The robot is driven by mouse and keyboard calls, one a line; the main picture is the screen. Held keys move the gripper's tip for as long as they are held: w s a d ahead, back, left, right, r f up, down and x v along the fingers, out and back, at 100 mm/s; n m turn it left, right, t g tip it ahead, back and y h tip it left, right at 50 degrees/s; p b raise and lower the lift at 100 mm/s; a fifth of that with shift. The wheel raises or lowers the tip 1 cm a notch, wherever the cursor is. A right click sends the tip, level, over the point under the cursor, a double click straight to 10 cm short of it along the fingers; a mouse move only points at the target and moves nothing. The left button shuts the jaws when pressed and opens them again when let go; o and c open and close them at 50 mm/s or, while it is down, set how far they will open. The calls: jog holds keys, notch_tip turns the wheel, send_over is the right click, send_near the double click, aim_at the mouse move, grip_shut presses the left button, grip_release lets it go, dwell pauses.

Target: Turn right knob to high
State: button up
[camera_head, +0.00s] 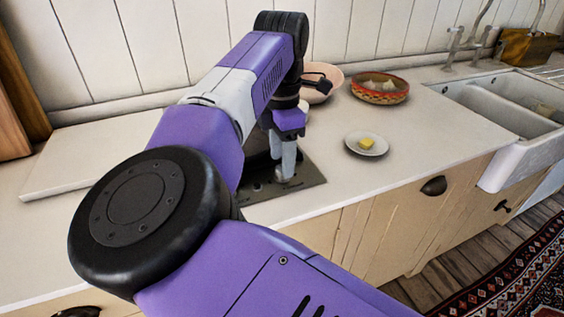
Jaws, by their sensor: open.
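My gripper (285,160) points down over the front right part of a dark cooktop (306,181) set in the white counter. Its pale fingers reach close to the cooktop's surface. The right knob is not clearly visible; a small light shape at the fingertips may be it, but I cannot tell. Whether the fingers touch anything cannot be told from here. The jaws are open. My purple arm hides most of the cooktop, including its left part. The knob's setting cannot be read.
A small plate (352,149) with a yellow piece (366,143) on it stands right of the cooktop. Behind are a patterned bowl (380,97) and a pink bowl (329,76). A white sink (500,128) is at the right. The counter's front right is clear.

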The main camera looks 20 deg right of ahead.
jog(key=shift+f, duration=0.95)
jog(key=shift+c, duration=0.4)
grip_shut()
